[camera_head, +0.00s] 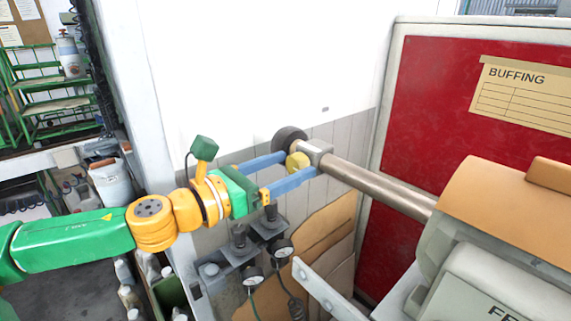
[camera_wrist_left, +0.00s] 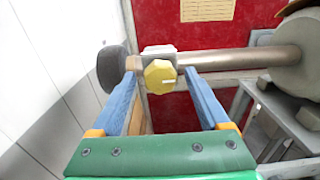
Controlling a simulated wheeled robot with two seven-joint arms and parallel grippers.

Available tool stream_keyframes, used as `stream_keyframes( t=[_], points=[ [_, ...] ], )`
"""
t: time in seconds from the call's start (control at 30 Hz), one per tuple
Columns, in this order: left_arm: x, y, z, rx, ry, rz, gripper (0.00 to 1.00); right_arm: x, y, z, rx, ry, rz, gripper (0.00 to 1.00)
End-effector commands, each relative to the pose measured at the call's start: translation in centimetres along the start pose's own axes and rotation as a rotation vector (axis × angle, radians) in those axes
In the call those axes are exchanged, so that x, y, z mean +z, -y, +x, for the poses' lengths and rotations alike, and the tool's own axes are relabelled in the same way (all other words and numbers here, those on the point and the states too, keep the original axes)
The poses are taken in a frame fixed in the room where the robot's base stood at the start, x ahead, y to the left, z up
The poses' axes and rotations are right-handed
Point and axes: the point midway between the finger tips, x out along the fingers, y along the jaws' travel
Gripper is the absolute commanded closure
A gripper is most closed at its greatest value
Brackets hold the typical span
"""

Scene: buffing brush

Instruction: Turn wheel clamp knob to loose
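The yellow wheel clamp knob (camera_head: 298,161) sits on a grey clamp block near the left end of a horizontal metal shaft (camera_head: 375,188). A dark buffing wheel (camera_head: 289,139) is at the shaft's end. My left gripper (camera_head: 299,167) is open, its two blue fingers reaching toward the knob. In the left wrist view the knob (camera_wrist_left: 160,76) shows between the fingertips, with a small white mark on its face. Gaps show on both sides of the knob there, so the fingers look apart from it. My right gripper is not in view.
The buffing machine (camera_head: 490,230) stands at the right, before a red board (camera_head: 450,110) with a buffing sheet. Pressure gauges (camera_head: 281,249) and brown cardboard (camera_head: 325,240) are below my gripper. A white wall is behind; green shelves (camera_head: 50,95) stand at the left.

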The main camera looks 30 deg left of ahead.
Motion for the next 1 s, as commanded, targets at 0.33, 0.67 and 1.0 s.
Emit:
stream_keyframes(
  t=[0.33, 0.67, 1.0],
  points=[
    [0.01, 0.01, -0.01, 0.000, 0.000, -0.001, 1.00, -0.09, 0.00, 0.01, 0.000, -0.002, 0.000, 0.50],
    [-0.04, -0.02, -0.01, -0.001, 0.000, -0.086, 1.00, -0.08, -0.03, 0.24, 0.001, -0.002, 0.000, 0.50],
    [-0.11, -0.12, -0.02, -0.001, 0.000, -0.371, 1.00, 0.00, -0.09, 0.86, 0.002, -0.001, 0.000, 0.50]
  ],
)
